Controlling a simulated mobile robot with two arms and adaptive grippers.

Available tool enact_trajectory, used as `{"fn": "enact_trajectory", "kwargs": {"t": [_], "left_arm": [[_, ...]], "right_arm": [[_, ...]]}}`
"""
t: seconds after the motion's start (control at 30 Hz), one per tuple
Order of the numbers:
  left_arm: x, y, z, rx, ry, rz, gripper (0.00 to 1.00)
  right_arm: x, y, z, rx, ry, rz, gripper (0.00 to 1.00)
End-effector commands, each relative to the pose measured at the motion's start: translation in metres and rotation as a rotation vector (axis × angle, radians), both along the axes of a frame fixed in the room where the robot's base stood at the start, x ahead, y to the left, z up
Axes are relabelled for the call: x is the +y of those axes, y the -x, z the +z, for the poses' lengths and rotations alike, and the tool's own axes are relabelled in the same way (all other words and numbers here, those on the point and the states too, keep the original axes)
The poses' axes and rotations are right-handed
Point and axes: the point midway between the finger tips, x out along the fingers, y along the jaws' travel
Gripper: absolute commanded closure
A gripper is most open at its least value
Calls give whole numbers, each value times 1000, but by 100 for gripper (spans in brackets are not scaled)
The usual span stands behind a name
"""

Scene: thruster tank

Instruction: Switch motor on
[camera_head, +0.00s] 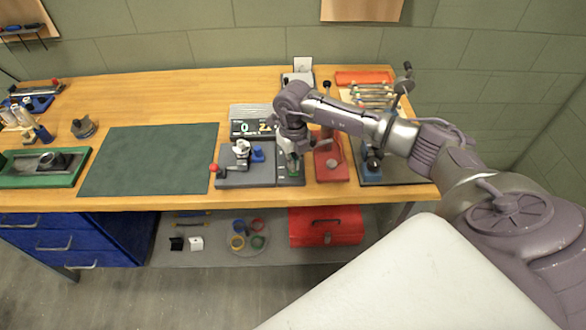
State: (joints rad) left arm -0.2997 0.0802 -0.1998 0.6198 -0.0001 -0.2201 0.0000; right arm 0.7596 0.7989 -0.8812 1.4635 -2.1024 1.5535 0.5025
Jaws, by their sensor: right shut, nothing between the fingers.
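A grey test board (233,179) sits near the front edge of the wooden bench. It carries a silver motor-like part (241,150), a blue block (257,154) and a red-knobbed lever (213,168) at its left end. A display box (241,128) stands behind it. My right gripper (293,168) points down over the dark panel at the board's right end. It is shut and empty, and it hides most of that panel. A bit of green shows beside the fingertips. I cannot tell whether they touch anything. My left gripper is not in view.
A red press-like stand (329,172) is close on the right of my gripper. A dark stand with a tall lever (372,164) is beyond it. A green mat (150,160) lies bare on the left. A green tray (70,176) is at far left.

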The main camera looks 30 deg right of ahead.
Motion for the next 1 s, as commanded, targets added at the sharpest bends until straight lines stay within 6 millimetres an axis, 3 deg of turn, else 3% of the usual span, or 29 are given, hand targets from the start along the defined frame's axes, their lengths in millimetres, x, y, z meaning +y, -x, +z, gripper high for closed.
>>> {"fn": "enact_trajectory", "kwargs": {"t": [1.0], "left_arm": [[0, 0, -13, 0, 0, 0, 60]], "right_arm": [[0, 0, -16, 0, 0, 0, 100]]}}
